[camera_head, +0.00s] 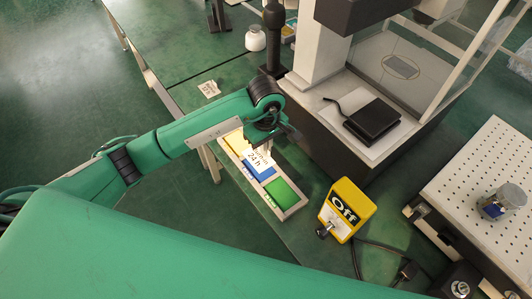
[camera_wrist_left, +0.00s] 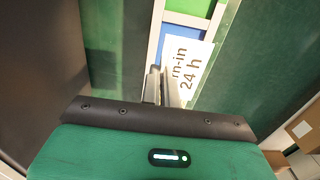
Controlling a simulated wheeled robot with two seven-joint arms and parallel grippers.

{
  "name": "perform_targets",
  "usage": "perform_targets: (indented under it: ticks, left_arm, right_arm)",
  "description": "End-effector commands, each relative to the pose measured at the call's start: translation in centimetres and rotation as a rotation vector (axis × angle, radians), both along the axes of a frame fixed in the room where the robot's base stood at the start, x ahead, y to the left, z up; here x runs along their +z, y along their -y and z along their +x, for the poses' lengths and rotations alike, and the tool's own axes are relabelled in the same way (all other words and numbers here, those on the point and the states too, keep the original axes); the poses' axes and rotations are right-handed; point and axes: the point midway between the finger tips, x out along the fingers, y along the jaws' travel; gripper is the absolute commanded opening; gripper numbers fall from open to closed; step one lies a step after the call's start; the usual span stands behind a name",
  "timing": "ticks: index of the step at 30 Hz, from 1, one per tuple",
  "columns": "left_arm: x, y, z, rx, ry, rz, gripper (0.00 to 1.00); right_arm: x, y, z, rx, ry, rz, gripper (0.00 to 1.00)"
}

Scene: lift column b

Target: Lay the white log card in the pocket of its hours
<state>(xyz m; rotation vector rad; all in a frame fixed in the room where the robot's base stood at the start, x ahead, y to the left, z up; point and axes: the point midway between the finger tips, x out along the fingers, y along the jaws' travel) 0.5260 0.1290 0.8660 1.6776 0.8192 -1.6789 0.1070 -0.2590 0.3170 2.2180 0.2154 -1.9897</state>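The white log card (camera_head: 259,161), printed "24 h" with a partly hidden line above, is over the blue pocket (camera_head: 267,177) of a pale tray (camera_head: 291,213). The tray also has a yellow pocket (camera_head: 235,140) and a green pocket (camera_head: 283,191). My left gripper (camera_head: 266,148) is above the tray, its fingers close together at the card. In the left wrist view the card (camera_wrist_left: 188,66) meets the fingertips (camera_wrist_left: 161,72), is tilted and overlaps the tray's rim. The fingers hide part of its print. My right gripper is not in view.
A yellow box (camera_head: 350,200) marked "Off" stands right of the tray, with a cable beside it. A dark-based instrument with a black pad (camera_head: 372,121) stands behind. A perforated board (camera_head: 490,165) is at the right. A small paper (camera_head: 209,89) lies behind my arm.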

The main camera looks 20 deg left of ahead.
Motion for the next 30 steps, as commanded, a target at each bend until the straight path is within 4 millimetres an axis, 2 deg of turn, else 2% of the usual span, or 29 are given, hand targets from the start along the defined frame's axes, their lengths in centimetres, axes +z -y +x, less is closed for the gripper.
perform_targets:
  ticks: [5,13,22,28,30]
  left_arm:
    - [-1.1,0.0,0.0,0.001,-0.001,0.001,0.0]
    - [-4.7,0.0,-0.1,0.001,-0.003,0.001,0.0]
    - [-5.0,0.0,0.0,0.0,0.001,0.001,0.0]
    - [-5.5,0.0,0.1,0.0,0.001,0.0,0.0]
    - [-5.4,0.0,0.0,0.0,0.001,0.0,0.12]
  right_arm:
    - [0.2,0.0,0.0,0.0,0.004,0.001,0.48]
    - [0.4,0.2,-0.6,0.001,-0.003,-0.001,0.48]
    - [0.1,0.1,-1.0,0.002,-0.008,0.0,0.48]
    - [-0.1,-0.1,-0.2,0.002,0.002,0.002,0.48]
    - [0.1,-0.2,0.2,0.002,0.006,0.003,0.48]
